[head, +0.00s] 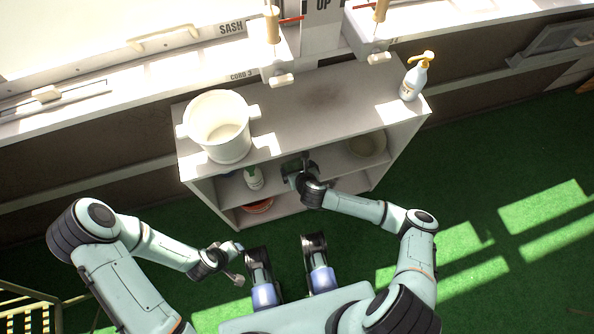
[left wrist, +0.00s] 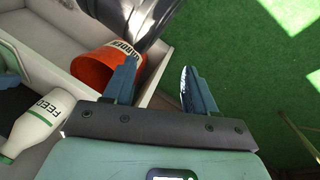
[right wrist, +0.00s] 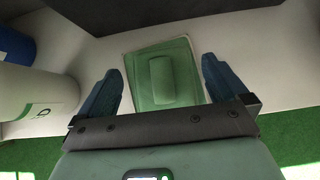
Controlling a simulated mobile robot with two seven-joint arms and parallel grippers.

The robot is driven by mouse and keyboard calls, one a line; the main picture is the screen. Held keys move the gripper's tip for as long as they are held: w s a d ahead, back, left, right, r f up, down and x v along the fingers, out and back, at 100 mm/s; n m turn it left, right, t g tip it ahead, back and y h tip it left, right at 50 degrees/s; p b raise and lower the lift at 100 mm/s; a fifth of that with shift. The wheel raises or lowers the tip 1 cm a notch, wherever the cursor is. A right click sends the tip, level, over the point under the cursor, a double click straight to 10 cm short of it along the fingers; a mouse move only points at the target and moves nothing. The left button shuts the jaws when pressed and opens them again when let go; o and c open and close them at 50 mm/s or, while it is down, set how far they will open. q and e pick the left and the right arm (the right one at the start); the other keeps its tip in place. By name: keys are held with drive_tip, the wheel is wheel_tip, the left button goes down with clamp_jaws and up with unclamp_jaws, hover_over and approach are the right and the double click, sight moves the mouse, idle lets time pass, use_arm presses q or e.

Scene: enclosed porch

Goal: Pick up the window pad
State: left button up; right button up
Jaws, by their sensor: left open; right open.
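The window pad (right wrist: 163,78), a flat green rectangle with a raised block in its middle, lies on a pale shelf board in the right wrist view. My right gripper (right wrist: 163,88) is open, with one finger on each side of the pad in that view; I cannot tell whether they touch it. In the head view my right gripper (head: 298,172) reaches into the front of the shelf unit and hides the pad. My left gripper (left wrist: 158,88) is open and empty, and in the head view it hangs in front of the unit's lower left (head: 235,262).
The shelf unit (head: 318,103) carries a white bucket (head: 222,128) and a pump bottle (head: 415,78) on top. A white bottle (head: 254,178) stands left of my right gripper, a bowl (head: 367,145) right of it. Green floor (head: 480,190) is clear at right.

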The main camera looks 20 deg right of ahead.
drive_tip(key=shift+x, duration=0.9)
drive_tip(key=shift+d+r, duration=0.1)
drive_tip(key=c, duration=1.2)
use_arm(q)
drive_tip(key=shift+w+a+f, duration=0.3)
drive_tip(key=shift+w+f, duration=0.1)
drive_tip(key=shift+w, duration=0.2)
use_arm(e)
drive_tip(key=shift+c, duration=0.2)
use_arm(q)
drive_tip(key=shift+s+r, duration=0.1)
